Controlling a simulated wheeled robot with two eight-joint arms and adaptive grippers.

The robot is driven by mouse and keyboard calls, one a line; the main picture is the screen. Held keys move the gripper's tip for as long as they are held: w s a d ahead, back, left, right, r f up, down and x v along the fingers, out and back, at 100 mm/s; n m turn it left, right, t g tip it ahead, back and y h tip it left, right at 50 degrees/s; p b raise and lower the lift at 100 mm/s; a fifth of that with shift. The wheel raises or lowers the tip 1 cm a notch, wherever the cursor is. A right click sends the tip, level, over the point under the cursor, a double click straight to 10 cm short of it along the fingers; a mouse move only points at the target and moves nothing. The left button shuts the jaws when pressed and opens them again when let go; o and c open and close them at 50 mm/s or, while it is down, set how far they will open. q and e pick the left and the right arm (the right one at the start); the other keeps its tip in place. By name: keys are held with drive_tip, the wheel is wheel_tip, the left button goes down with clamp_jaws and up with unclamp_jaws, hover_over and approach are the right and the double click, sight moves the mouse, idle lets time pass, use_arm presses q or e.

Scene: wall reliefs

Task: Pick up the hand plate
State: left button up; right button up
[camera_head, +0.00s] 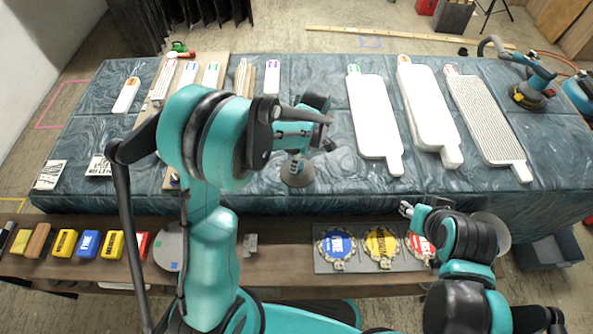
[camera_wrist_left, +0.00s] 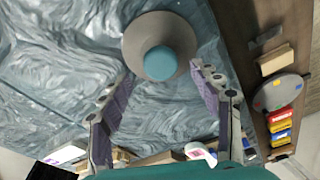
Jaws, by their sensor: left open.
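The hand plate, which I take to be the grey round disc with a teal knob (camera_head: 297,174), stands on the blue-grey marbled table (camera_head: 330,185) near its front edge. It also shows in the left wrist view (camera_wrist_left: 137,42), knob towards the camera. My left gripper (camera_wrist_left: 162,76) is open, with one finger on each side below the disc and nothing between the pads. The fingers look apart from the knob. In the head view my left arm and hand partly hide this area. My right gripper (camera_head: 408,210) is over the front shelf at right; its jaws are too small to read.
Several white panels (camera_head: 375,120) lie at the table's right half. A power sander (camera_head: 530,92) stands at the far right. The front shelf (camera_head: 205,285) holds coloured blocks (camera_head: 88,243), a grey disc (camera_head: 170,247) and round badges (camera_head: 337,245). The table around the hand plate is clear.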

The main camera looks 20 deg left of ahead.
use_arm(q)
drive_tip(key=f, duration=0.1)
drive_tip(key=f+b, duration=0.1)
drive_tip(key=f, duration=0.1)
drive_tip(key=f+b, duration=0.1)
drive_tip(key=shift+a+f, duration=0.25)
drive_tip(key=shift+r, duration=0.1)
drive_tip(key=c, duration=1.3)
wheel_tip(320, 180, up, 4)
drive_tip(key=shift+p, duration=1.1)
drive_tip(key=s+d+r+p, duration=0.1)
drive_tip(key=d+r, duration=0.1)
drive_tip(key=d, duration=0.1)
drive_tip(key=d+r+p, duration=0.1)
drive_tip(key=d+r, duration=0.1)
drive_tip(key=d, duration=0.2)
drive_tip(key=s+d+r+p, duration=0.1)
drive_tip(key=d+r, duration=0.2)
drive_tip(key=d, duration=0.1)
drive_tip(key=shift+s+d, duration=0.2)
drive_tip(key=shift+s, duration=0.1)
